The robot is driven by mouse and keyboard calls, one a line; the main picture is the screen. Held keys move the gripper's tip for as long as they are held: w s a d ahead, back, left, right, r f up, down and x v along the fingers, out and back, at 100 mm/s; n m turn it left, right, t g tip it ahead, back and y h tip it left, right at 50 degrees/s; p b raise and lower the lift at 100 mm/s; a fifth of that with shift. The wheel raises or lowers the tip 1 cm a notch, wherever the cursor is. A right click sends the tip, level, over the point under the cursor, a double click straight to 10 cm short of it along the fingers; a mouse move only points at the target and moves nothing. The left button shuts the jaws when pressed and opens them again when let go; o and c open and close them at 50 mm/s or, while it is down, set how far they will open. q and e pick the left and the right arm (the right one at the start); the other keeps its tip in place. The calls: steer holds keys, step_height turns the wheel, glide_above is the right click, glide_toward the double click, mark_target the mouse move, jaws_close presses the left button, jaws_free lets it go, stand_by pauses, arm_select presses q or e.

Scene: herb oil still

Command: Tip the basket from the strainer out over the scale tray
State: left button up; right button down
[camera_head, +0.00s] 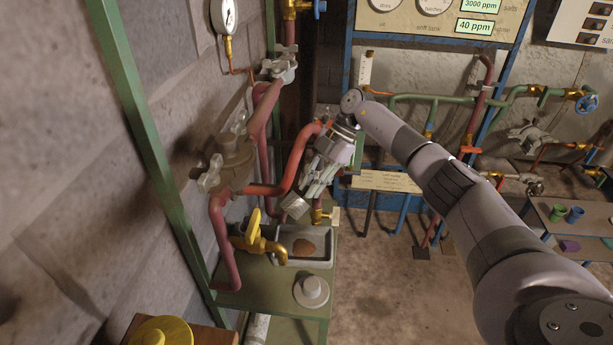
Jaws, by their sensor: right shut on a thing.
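My right gripper (308,193) reaches in from the right and points down and to the left. It is shut on a small grey piece that looks like the basket (295,206), held tilted above a grey tray (325,262). The fingers hide part of the basket, and I cannot see into it. A brown heap (303,247) lies in the tray. The strainer seems to be the dull brown pipe body (234,160) at the left; its opening is not clear. A round grey cap (311,291) lies on the green stand in front of the tray. My left gripper is not in view.
A yellow-handled tap (258,240) and red pipes (223,240) stand close to the left of the tray. A green post (150,140) runs up by the stone wall. A yellow round thing (165,332) is at the lower left. The floor at the centre right is clear.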

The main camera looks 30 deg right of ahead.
mark_target(299, 200)
steer(key=h+p, duration=0.1)
steer(key=s+a+r+h+p, duration=0.1)
steer(key=h, duration=0.1)
steer(key=h+p, duration=0.1)
steer(key=shift+s+a+r+t, duration=0.3)
steer(key=shift+s+a+r, duration=0.1)
steer(key=shift+w+a+h, duration=0.1)
steer(key=shift+a+h, duration=0.15)
steer(key=shift+h, duration=0.75)
steer(key=h, duration=0.1)
steer(key=a+h+p, duration=0.1)
steer(key=h, duration=0.1)
steer(key=t+h+p, duration=0.1)
steer(key=shift+a+h, duration=0.25)
steer(key=shift+h, duration=0.35)
steer(key=shift+f, duration=0.1)
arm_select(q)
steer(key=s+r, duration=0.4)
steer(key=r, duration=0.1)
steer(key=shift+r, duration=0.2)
